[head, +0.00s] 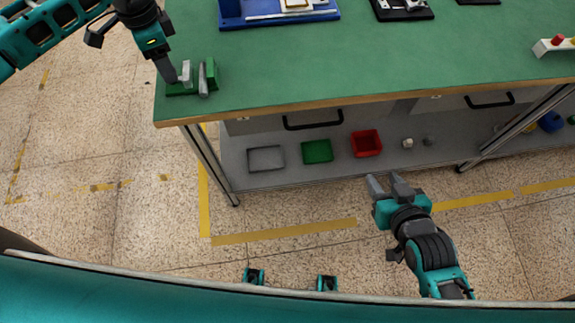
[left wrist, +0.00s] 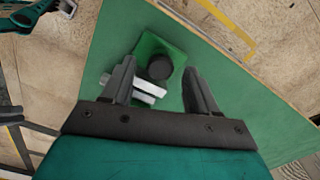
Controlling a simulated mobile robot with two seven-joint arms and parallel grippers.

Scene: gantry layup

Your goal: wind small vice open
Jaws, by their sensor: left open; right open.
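The small vice (head: 211,75) is green with pale grey metal parts and sits at the near left corner of the green bench top. In the left wrist view, the vice (left wrist: 177,52) shows a green body, a dark round part and pale bars. My left gripper (head: 175,80) is at the vice, pointing down. In the left wrist view, its open fingers (left wrist: 160,78) stand on either side of the dark round part and the bars; I cannot tell whether they touch. My right gripper (head: 384,181) is open and empty, in front of the bench and away from the vice.
The green bench top (head: 350,60) has a wooden edge and is clear right of the vice. A blue tray (head: 232,20) and a black fixture (head: 403,10) stand further back. A red bin (head: 366,143) and a green bin (head: 317,151) lie on the lower shelf.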

